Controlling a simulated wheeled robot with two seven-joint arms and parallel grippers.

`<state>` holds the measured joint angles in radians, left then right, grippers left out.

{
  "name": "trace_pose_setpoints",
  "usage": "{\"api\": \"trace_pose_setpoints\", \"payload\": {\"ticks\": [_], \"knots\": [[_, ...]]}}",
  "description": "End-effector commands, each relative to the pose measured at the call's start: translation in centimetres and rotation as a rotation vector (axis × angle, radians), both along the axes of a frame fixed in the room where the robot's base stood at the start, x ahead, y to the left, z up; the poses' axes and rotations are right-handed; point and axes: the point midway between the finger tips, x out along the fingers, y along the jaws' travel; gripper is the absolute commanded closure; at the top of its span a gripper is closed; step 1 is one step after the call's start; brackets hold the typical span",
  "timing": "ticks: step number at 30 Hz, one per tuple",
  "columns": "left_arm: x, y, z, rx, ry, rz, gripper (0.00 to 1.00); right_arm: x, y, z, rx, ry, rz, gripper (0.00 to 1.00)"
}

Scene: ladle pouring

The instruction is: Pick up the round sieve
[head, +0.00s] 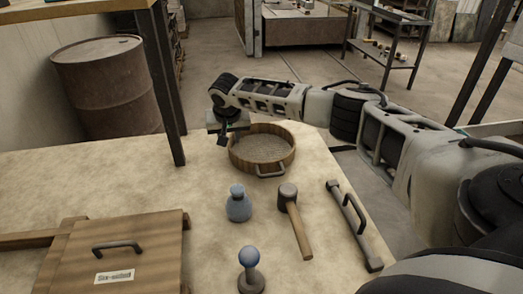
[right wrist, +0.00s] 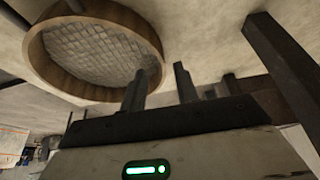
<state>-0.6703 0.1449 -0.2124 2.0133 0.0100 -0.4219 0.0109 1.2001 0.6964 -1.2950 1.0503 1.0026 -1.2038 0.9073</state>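The round sieve (head: 284,160) has a wooden rim, a grey mesh floor and a dark handle at its front. It sits on the table in the middle of the head view. It also shows at the upper left of the right wrist view (right wrist: 45,75). My right gripper (head: 226,136) is at the sieve's left rear rim, fingers pointing down. In the right wrist view its two fingers (right wrist: 159,80) stand apart, with the rim's edge appearing between them. I cannot tell whether they touch it. My left gripper is not in view.
A wooden box (head: 150,235) is at front left. A dark post (head: 167,90) rises left of the gripper.

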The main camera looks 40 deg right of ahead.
Motion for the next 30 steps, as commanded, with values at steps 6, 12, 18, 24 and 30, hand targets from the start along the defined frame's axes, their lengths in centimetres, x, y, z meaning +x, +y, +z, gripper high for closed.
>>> {"api": "trace_pose_setpoints", "payload": {"ticks": [6,12,18,24,30], "knots": [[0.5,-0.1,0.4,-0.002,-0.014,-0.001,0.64,0.6,-0.3,-1.5,0.0,0.0,-0.001,0.69],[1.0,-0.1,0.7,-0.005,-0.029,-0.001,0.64,1.4,-1.0,-3.5,-0.002,0.001,-0.001,0.69],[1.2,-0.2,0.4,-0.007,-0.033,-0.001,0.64,2.2,-1.5,-5.7,-0.001,0.001,-0.002,0.69],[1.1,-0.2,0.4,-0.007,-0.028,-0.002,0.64,2.4,-1.6,-6.0,0.0,-0.001,0.0,0.69],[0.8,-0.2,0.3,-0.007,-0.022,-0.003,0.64,2.4,-1.7,-6.0,0.0,-0.001,0.0,0.86]]}}
